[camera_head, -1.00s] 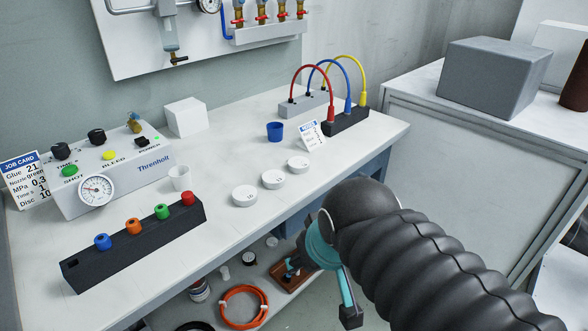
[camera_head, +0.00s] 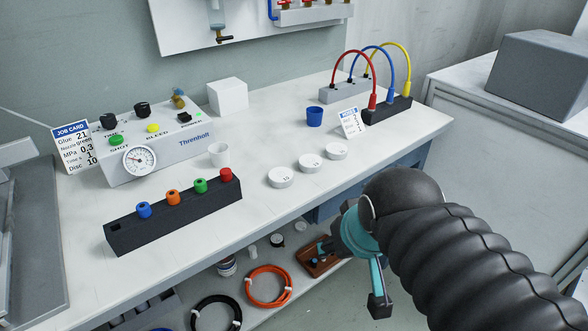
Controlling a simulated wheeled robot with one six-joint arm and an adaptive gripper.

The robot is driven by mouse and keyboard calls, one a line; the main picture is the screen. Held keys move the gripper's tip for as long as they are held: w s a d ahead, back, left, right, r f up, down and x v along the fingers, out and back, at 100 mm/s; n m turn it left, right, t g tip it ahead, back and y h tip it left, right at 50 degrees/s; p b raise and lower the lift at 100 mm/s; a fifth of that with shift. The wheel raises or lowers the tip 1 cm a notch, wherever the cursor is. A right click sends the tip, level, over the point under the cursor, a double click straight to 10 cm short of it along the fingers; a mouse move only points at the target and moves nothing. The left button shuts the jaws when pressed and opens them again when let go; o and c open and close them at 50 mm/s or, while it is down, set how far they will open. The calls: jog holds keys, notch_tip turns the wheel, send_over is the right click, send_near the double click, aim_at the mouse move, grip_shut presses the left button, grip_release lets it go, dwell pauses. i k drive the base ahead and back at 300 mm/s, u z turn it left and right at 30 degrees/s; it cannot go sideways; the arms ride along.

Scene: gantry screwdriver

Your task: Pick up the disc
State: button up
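Three white discs lie in a slanting row on the white bench: a near-left disc (camera_head: 281,177), a middle disc (camera_head: 310,163) and a far-right disc (camera_head: 337,152). Each has a small dark marking on top, too small to read surely. The job card (camera_head: 76,147) at the left has a line reading "Disc 10". My gripper (camera_head: 355,267) is in front of the bench edge, low and to the right of the discs, apart from them.
On the bench stand a control box (camera_head: 160,145), a black rack (camera_head: 175,215) with coloured caps, a white cup (camera_head: 219,154), a blue cup (camera_head: 314,116), a small card (camera_head: 351,122) and cabled blocks (camera_head: 386,110). Hose coils (camera_head: 268,286) lie on the shelf below. The bench around the discs is clear.

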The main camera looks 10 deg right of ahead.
aim_at(281, 178)
jog(key=z, duration=1.85)
jog(key=k, duration=0.75)
jog(key=u, duration=0.95)
